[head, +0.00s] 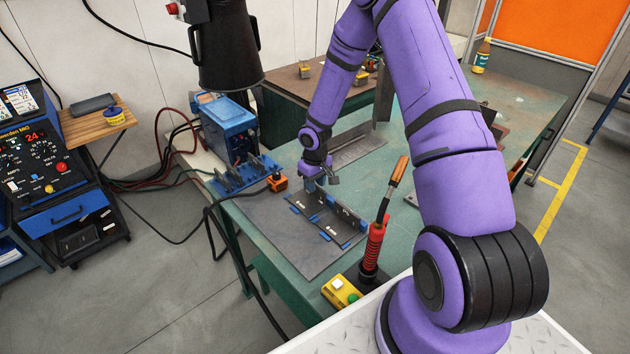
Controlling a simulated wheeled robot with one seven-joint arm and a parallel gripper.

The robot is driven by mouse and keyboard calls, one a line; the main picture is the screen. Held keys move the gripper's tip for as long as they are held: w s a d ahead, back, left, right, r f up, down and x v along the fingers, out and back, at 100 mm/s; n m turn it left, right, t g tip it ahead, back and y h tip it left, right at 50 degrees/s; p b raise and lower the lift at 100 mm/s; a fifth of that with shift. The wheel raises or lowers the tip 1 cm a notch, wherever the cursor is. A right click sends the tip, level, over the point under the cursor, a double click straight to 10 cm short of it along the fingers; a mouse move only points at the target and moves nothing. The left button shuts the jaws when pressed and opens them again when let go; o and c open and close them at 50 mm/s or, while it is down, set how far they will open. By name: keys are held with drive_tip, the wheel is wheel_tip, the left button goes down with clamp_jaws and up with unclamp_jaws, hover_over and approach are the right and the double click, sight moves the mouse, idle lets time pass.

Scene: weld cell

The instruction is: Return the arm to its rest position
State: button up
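My purple arm (448,150) rises from its base at the lower right, bends above the top of the view and comes down over the green table (400,235). My gripper (318,186) points down at the back left end of a dark fixture with blue clips (335,222), which lies on a grey metal plate (272,232). The gripper is small in view. I cannot tell whether its fingers touch the fixture or hold anything.
A red coiled torch stand (373,245) and a yellow button box (341,291) stand at the table's front edge, close to my arm. A blue machine (228,130) and a black fume hood (226,50) are at the left. A bottle (482,57) stands at the back right.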

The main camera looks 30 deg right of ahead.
drive_tip(key=shift+c, duration=0.2)
clamp_jaws()
idle(1.6)
wheel_tip(320, 180, up, 15)
idle(2.4)
idle(0.3)
